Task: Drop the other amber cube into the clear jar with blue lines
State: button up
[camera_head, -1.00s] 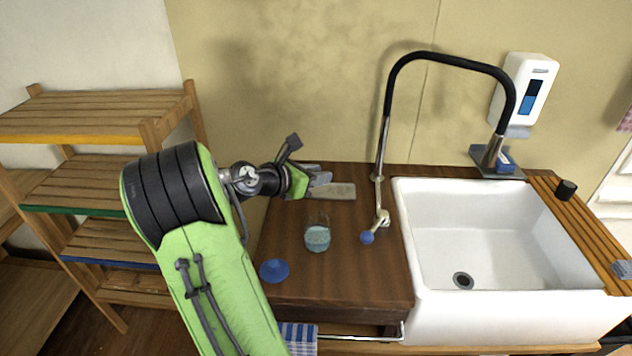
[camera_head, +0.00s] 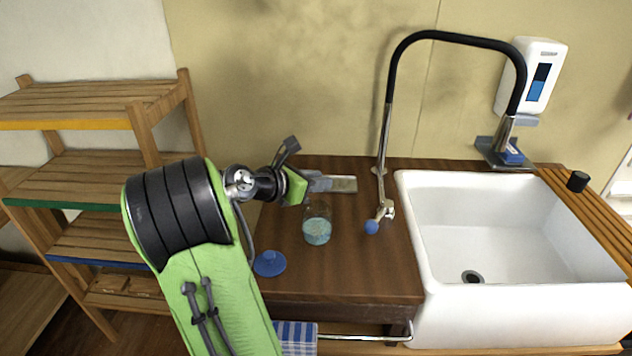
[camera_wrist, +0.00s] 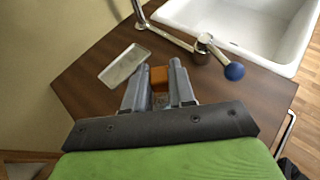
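My gripper (camera_head: 326,183) is over the back of the wooden counter, just behind the jar. In the wrist view, my gripper's two grey fingers (camera_wrist: 160,76) are closed on the sides of an amber cube (camera_wrist: 158,76). The cube does not show in the head view. The clear jar with blue lines (camera_head: 317,229) stands upright on the counter, in front of my gripper. Its contents are not clear to me, and it cannot be made out in the wrist view.
A flat pale tray (camera_head: 343,184) lies by my gripper, also in the wrist view (camera_wrist: 124,65). A blue lid-like disc (camera_head: 269,263) lies front left. The black tap (camera_head: 388,110) and its blue-knobbed lever (camera_head: 373,227) stand right of the jar, before the white sink (camera_head: 510,235). Wooden shelves (camera_head: 95,165) stand left.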

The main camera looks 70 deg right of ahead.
jog(key=o, duration=0.5)
jog(key=shift+o, duration=0.2)
jog(key=p+v, duration=0.5)
jog(key=v, duration=1)
jog(key=shift+w+a+r, duration=0.15)
jog(key=shift+a, duration=0.15)
